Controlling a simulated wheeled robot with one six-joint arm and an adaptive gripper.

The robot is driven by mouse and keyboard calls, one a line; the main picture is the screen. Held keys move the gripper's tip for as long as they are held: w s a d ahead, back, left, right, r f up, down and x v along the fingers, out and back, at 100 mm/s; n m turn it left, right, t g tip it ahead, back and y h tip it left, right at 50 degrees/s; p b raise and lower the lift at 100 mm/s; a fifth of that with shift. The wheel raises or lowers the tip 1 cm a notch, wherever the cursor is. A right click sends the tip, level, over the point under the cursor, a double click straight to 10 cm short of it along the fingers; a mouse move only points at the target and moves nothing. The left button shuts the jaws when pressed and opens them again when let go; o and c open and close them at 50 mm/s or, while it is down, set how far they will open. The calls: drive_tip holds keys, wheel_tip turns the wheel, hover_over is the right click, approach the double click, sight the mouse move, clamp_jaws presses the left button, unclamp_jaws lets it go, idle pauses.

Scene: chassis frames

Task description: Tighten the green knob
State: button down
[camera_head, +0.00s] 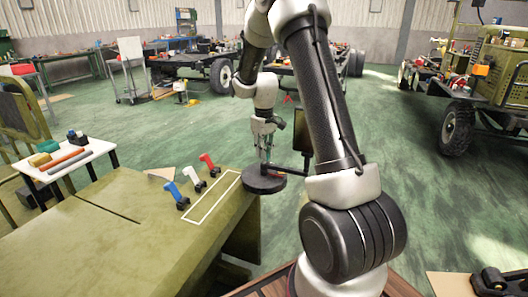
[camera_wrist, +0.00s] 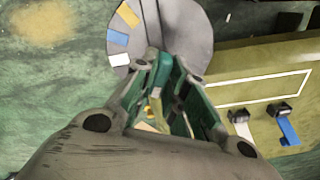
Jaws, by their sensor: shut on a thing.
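A grey round disc (camera_wrist: 198,30) with orange, blue and white patches on its face lies under my fingertips in the wrist view. In the head view the dark disc (camera_head: 262,183) sits beside the olive panel's right end. My gripper (camera_head: 265,158) points down onto the disc, and its fingers (camera_wrist: 167,62) are close together over it in the wrist view. A green part (camera_wrist: 161,70), which I take for the green knob, shows between the fingers; they hide most of it. The gripper is shut on it.
The olive panel (camera_head: 110,245) carries blue (camera_head: 176,195), white (camera_head: 194,180) and red (camera_head: 209,164) levers and a white outlined strip, left of my gripper. A small white table (camera_head: 65,160) with several objects stands at left.

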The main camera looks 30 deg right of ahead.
drive_tip(key=m, duration=1.2)
drive_tip(key=shift+m, duration=0.3)
idle(0.4)
drive_tip(key=c, duration=1.4)
unclamp_jaws()
drive_tip(key=shift+c, duration=0.2)
drive_tip(key=shift+r, duration=0.1)
wheel_tip(320, 180, up, 12)
